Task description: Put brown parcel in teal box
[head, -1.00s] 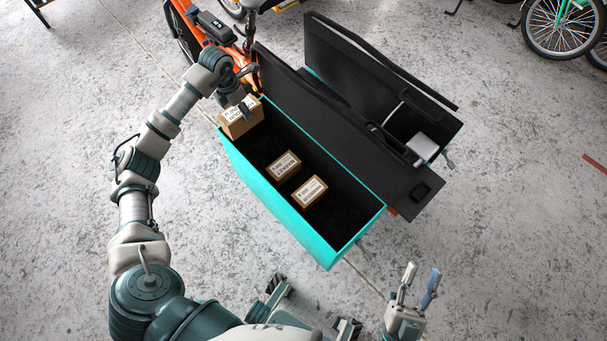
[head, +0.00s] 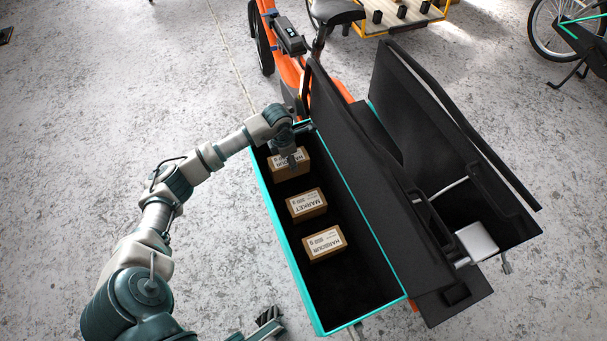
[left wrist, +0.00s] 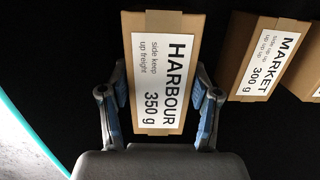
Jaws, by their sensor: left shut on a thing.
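The teal box (head: 284,232) is a long cargo box with a black inside and its lid open. My left gripper (head: 287,158) reaches into its far end and is shut on a brown parcel (head: 290,169). In the left wrist view this held parcel (left wrist: 160,75) is labelled HARBOUR 350 g, between both fingers (left wrist: 162,112). Two more brown parcels lie in the box nearer to me: one marked MARKET 300 g (head: 307,204) and one marked HARBOUR (head: 324,242). Whether the held parcel touches the floor of the box cannot be told.
The black lid panel (head: 345,150) stands up along the box's right side. A second open black compartment (head: 470,205) with a pale grey block (head: 476,242) lies beyond it. The orange bike frame (head: 287,70) is behind. The near end of the box is empty.

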